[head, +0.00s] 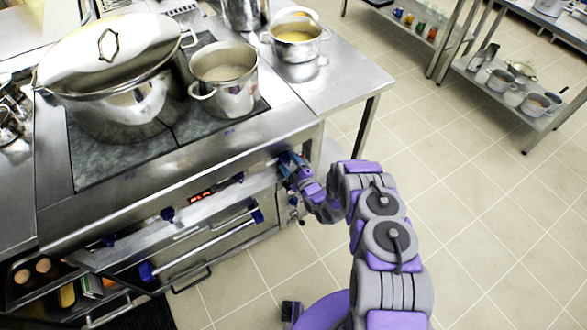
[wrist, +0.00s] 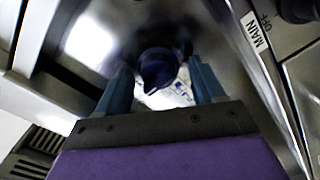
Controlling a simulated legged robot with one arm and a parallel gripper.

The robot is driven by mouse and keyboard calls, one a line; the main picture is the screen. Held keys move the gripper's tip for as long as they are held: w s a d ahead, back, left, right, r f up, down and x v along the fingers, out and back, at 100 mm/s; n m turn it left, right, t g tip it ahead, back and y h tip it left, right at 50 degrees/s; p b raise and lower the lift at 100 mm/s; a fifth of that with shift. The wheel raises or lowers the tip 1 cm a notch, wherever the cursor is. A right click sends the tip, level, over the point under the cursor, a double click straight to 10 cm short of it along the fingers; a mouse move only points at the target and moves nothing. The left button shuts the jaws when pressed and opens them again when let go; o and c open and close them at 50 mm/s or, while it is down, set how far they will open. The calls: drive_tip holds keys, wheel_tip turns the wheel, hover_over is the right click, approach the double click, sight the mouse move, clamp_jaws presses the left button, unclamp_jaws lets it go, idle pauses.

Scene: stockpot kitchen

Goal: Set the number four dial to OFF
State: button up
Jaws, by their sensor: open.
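A dark blue dial (wrist: 158,68) sits on the metal stove front in the wrist view, with its pointed grip toward my gripper. It stands between the two teal fingers of my gripper (wrist: 163,84), which are open on either side of it. I cannot tell whether either finger touches it. The marks beneath it are partly hidden, so I cannot read its number or setting. In the head view my gripper (head: 291,165) is at the right end of the stove's front panel and hides this dial. Other blue dials (head: 167,214) and (head: 238,177) sit further left.
A large lidded stockpot (head: 125,105) and a smaller pot (head: 226,80) stand on the stove top. Open tiled floor (head: 490,215) lies to the right.

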drive_tip(key=p+v, duration=0.3)
drive_tip(key=v, duration=1.4)
drive_tip(key=shift+p, duration=0.35)
drive_tip(key=shift+s+d, duration=0.1)
drive_tip(key=shift+d, duration=0.05)
drive_tip(key=w+d+r+m+g+h, duration=0.1)
drive_tip(key=w+d+r+g+h, duration=0.4)
drive_tip(key=w+d+r, duration=0.45)
drive_tip(key=s+d+r+m+g+h, duration=0.2)
drive_tip(key=d+r+m+h, duration=0.1)
drive_tip(key=r, duration=0.5)
drive_tip(key=s+d+r+m+g+h, duration=0.2)
drive_tip(key=s+d+r+m, duration=0.1)
drive_tip(key=r, duration=0.5)
drive_tip(key=s+r+m+g+h, duration=0.25)
drive_tip(key=s+r+m, duration=0.35)
drive_tip(key=s+r, duration=0.7)
drive_tip(key=s+a+r+m+g, duration=0.1)
drive_tip(key=s+a+r, duration=0.1)
drive_tip(key=s, duration=0.7)
drive_tip(key=s+a+r+m+g+y, duration=0.1)
drive_tip(key=s+a+r+m+g, duration=0.1)
drive_tip(key=s, duration=0.7)
drive_tip(key=s+a+r+m+g+y, duration=0.1)
drive_tip(key=s+a+r+m+g, duration=0.1)
drive_tip(key=s, duration=0.7)
drive_tip(key=shift+s+r, duration=0.2)
drive_tip(key=shift+r, duration=0.4)
